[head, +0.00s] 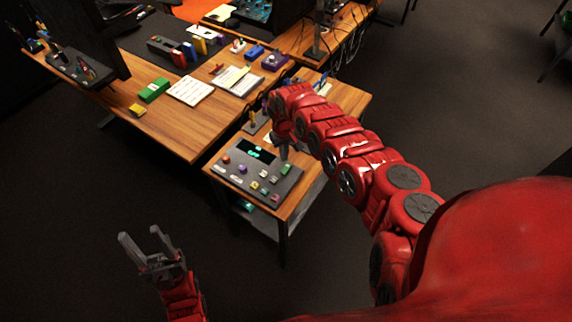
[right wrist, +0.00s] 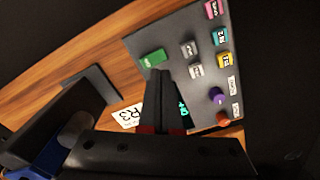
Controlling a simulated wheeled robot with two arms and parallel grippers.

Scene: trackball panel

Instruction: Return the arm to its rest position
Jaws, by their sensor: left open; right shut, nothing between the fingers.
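My right arm reaches from the right side of the head view to the small side table. Its gripper (head: 285,152) is over the far edge of the dark control panel (head: 266,173). In the right wrist view the slim fingers (right wrist: 161,76) are together and empty, near a green button (right wrist: 153,58). They partly hide the panel's lit display. Whether the fingertips touch the panel cannot be told. My left gripper (head: 141,246) is open and empty, over the floor at the lower left of the head view.
The panel (right wrist: 178,32) carries several coloured buttons and a purple round knob (right wrist: 217,95). Open floor lies around my left gripper.

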